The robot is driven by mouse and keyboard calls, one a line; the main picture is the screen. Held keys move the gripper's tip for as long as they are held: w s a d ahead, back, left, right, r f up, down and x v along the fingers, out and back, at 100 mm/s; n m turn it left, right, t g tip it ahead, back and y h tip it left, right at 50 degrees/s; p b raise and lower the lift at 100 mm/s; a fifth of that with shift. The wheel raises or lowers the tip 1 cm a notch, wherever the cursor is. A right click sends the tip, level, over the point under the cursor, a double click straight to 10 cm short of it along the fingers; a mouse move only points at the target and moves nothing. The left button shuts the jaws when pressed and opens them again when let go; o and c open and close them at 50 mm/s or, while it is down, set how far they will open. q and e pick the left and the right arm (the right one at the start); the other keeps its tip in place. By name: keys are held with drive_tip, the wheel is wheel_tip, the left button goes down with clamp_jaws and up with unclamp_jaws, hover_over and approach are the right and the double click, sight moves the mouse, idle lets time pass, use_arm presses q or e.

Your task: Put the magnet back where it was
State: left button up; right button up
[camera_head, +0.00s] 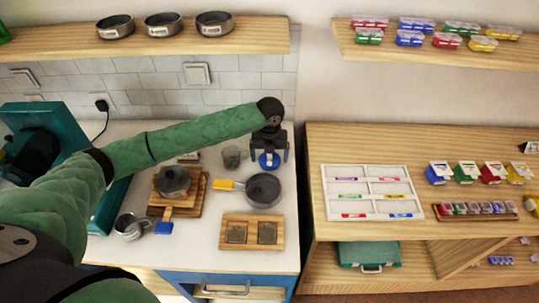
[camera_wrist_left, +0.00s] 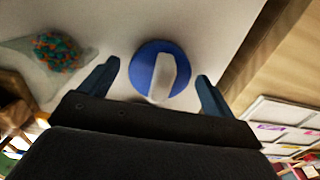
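A round blue disc with a white bar-shaped grip, which appears to be the magnet (camera_wrist_left: 143,74), sits on the white counter. In the head view the disc (camera_head: 268,160) shows at the counter's back right, partly hidden by my gripper. My left gripper (camera_head: 268,153) is above it, pointing down. In the left wrist view the gripper (camera_wrist_left: 157,88) is open, with one finger on each side of the disc and visible gaps to both. It holds nothing. My right gripper is not in view.
A grey pan (camera_head: 263,190) lies in front. A wooden board with two squares (camera_head: 252,244) is nearer. The wooden shelf unit (camera_head: 314,160) begins to the right.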

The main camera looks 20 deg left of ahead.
use_arm(q)
drive_tip(key=shift+r+b, duration=0.3)
drive_tip(key=shift+r, duration=0.15)
wheel_tip(320, 180, up, 10)
drive_tip(key=b, duration=0.3)
drive_tip(key=shift+f+b, duration=0.15)
drive_tip(key=shift+b, duration=0.25)
drive_tip(key=shift+r, duration=0.8)
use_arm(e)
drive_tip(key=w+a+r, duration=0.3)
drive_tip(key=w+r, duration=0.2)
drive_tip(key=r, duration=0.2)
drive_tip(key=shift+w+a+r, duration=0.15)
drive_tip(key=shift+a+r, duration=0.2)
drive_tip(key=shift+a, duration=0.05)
